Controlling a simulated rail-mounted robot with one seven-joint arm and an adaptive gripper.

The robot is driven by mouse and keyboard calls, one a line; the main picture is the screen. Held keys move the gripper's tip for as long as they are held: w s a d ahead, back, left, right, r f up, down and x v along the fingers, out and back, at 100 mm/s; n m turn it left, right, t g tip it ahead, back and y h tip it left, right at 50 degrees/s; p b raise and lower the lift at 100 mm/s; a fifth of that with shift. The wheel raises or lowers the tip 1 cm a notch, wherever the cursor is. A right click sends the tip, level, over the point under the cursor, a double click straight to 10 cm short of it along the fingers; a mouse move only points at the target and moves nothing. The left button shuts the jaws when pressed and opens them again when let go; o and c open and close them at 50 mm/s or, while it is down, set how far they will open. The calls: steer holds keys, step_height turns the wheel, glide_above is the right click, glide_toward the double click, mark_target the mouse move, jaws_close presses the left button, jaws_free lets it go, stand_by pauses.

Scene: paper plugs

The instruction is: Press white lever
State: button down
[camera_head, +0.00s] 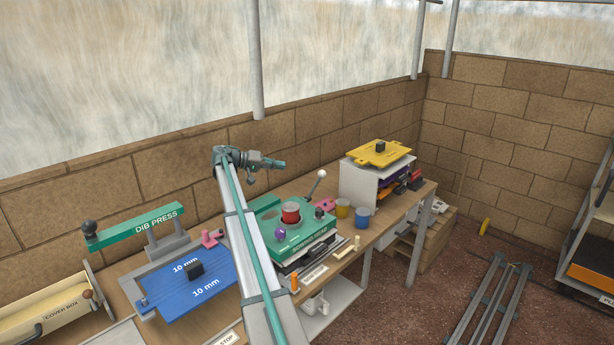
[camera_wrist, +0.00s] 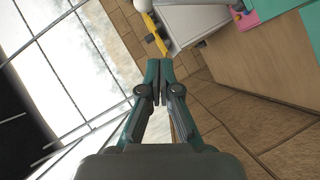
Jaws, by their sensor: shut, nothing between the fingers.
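The white lever (camera_head: 321,174) is a thin rod with a pale round knob. It stands tilted up to the right at the back right of a green machine (camera_head: 302,238) on the bench. My gripper (camera_head: 281,164) is shut and empty, in the air left of the knob and a little above it in the head view, apart from it. In the wrist view my gripper (camera_wrist: 160,68) shows its fingers together with nothing between them. I cannot clearly make out the lever in the wrist view.
A white box (camera_head: 360,180) with a yellow plate (camera_head: 379,152) on top stands right of the lever. A brick wall (camera_head: 330,145) runs behind the bench.

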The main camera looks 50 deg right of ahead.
steer(key=shift+d, duration=0.1)
steer(key=p, duration=0.6)
glide_above(314, 187)
steer(key=a, duration=0.1)
steer(key=shift+f, duration=2.25)
steer(key=shift+w+a, duration=0.2)
steer(key=shift+w, duration=0.15)
steer(key=shift+b, duration=0.35)
